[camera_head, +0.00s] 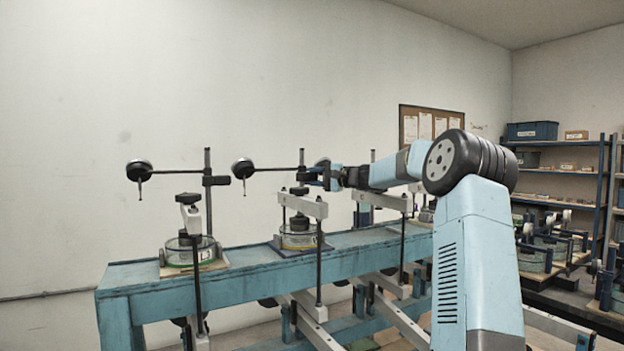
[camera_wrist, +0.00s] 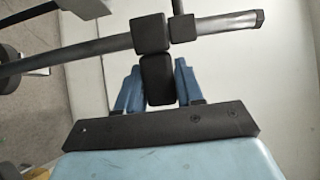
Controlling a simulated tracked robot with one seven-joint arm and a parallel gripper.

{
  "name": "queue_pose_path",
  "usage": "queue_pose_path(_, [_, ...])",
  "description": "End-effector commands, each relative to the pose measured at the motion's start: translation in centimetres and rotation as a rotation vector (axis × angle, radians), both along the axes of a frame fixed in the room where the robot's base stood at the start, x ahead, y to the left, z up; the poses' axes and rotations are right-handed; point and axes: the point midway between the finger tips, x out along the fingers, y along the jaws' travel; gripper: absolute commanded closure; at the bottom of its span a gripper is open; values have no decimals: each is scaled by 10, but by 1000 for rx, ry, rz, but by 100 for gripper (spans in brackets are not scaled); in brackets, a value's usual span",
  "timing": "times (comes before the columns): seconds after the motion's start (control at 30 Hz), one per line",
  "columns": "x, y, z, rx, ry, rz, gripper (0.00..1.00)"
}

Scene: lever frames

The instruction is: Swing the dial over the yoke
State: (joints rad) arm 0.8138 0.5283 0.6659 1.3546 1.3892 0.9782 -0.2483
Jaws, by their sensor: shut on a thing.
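The dial (camera_head: 243,169) is a round black gauge with a thin stem pointing down, on a level arm (camera_head: 275,169) in the head view. The arm runs right to an upright post (camera_head: 303,157). The yoke (camera_head: 302,206) is a pale crossbar above the round cell (camera_head: 299,236); the dial hangs to its left, not above it. My gripper (camera_head: 322,179) is at the post. In the wrist view its blue fingers (camera_wrist: 157,85) are shut on a black block (camera_wrist: 158,78) next to the clamp on the post (camera_wrist: 95,52). The dial cannot be made out there.
The blue bench (camera_head: 200,294) carries similar frames. Another dial (camera_head: 139,170) and cell (camera_head: 192,249) stand to the left. A third dial (camera_head: 322,162) shows partly behind my gripper. More frames stand at the right by a shelf (camera_head: 560,172).

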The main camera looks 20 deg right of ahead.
Motion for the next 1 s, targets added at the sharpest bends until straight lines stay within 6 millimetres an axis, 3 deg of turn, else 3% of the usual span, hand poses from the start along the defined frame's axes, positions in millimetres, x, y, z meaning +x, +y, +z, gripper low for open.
queue_pose_path(0.03, [0,2,-7,-2,10,8,100])
queue_pose_path(0.07, [0,2,-7,-2,10,8,61])
queue_pose_path(0.27, [0,1,-5,-2,7,5,43])
queue_pose_path(0.57, [-2,-2,-3,-2,4,1,43])
queue_pose_path(1.0, [-43,-43,-4,-2,6,3,43])
